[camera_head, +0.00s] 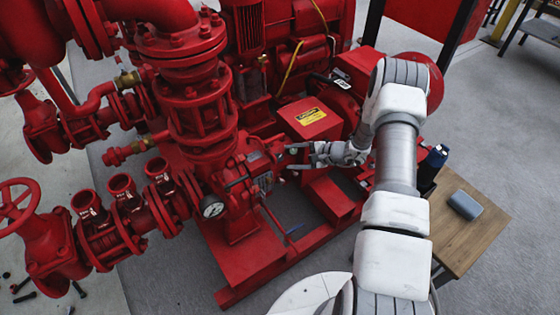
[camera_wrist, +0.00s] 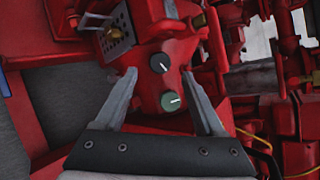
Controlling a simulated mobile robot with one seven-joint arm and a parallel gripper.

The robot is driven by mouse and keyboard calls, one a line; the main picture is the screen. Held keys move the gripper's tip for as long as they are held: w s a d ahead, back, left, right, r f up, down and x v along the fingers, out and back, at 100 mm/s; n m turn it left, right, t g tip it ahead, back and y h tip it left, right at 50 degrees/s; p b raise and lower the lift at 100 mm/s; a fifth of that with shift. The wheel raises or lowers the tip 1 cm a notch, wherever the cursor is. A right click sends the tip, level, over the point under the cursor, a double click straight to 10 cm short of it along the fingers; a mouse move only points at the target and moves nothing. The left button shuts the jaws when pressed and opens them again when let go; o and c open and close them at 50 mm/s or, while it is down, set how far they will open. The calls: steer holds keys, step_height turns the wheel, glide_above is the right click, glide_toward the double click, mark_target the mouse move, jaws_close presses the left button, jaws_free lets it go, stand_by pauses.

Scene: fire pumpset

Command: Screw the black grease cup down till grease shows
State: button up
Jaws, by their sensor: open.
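The black grease cup (camera_wrist: 159,63), a round cap with a pale mark, sits on the red pump housing (camera_wrist: 145,30) in the wrist view. A green cap (camera_wrist: 171,102), also with a pale mark, sits just below it. My gripper (camera_wrist: 159,75) is open and empty, with one finger on each side of the two caps. I cannot tell how far the fingertips are from the black cup, and no grease can be made out. In the head view my gripper (camera_head: 291,158) reaches left to the pump housing (camera_head: 248,165); the cups are too small to tell there.
A red guard box with a yellow caution label (camera_head: 311,116) stands just behind my gripper. A pressure gauge (camera_head: 213,207) is on the pump's left. A wooden table (camera_head: 470,222) at the right bears a grey case (camera_head: 464,205) and a dark blue bottle (camera_head: 435,158).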

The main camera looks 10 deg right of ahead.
mark_target(280, 157)
steer(key=b+x, duration=0.1)
steer(key=x, duration=0.5)
jaws_close()
stand_by(0.3)
